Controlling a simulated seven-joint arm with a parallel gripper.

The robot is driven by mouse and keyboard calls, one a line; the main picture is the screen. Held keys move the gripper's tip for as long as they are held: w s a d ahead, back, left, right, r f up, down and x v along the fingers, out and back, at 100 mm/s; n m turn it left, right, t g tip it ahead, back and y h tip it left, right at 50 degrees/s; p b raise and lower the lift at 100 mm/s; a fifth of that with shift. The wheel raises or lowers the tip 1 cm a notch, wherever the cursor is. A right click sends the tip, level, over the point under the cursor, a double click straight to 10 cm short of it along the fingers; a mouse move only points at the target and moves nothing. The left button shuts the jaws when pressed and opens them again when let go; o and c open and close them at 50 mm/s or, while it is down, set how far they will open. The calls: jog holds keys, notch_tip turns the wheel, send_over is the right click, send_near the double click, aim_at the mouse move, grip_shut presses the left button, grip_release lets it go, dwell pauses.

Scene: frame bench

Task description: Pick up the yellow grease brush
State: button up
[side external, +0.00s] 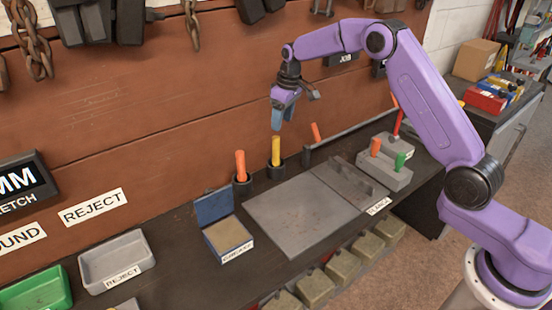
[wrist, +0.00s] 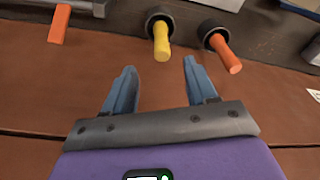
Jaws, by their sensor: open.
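The yellow grease brush (side external: 275,150) stands upright in a dark round holder (side external: 276,169) at the back of the bench, against the brown wall. In the wrist view its yellow handle (wrist: 161,42) points toward me, ahead of the space between my fingers. My gripper (side external: 277,128) hangs just above the brush handle in the side view. Its two blue fingers are apart and empty in the wrist view (wrist: 158,72). The brush's lower end is hidden inside the holder.
An orange-handled tool (side external: 240,165) stands in its own holder close left of the yellow brush. Another orange handle (side external: 315,132) is to the right, near a rail. A blue open box (side external: 228,238) and a grey plate (side external: 300,212) lie in front. A grey block with orange and green handles (side external: 385,174) is farther right.

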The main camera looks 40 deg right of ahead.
aim_at(275, 146)
jog(key=f, duration=0.5)
jog(key=shift+w+a+f, duration=0.2)
jog(key=shift+w+f, duration=0.1)
jog(key=shift+w, duration=0.1)
jog(key=shift+w+a+f, duration=0.1)
jog(key=shift+w+f, duration=0.15)
jog(key=shift+f, duration=0.7)
jog(key=shift+w+a+f, duration=0.15)
jog(key=shift+w+f, duration=0.05)
jog(key=shift+f, duration=0.75)
jog(key=shift+w+a+f, duration=0.1)
jog(key=shift+w+f, duration=0.15)
jog(key=shift+f, duration=0.7)
grip_shut()
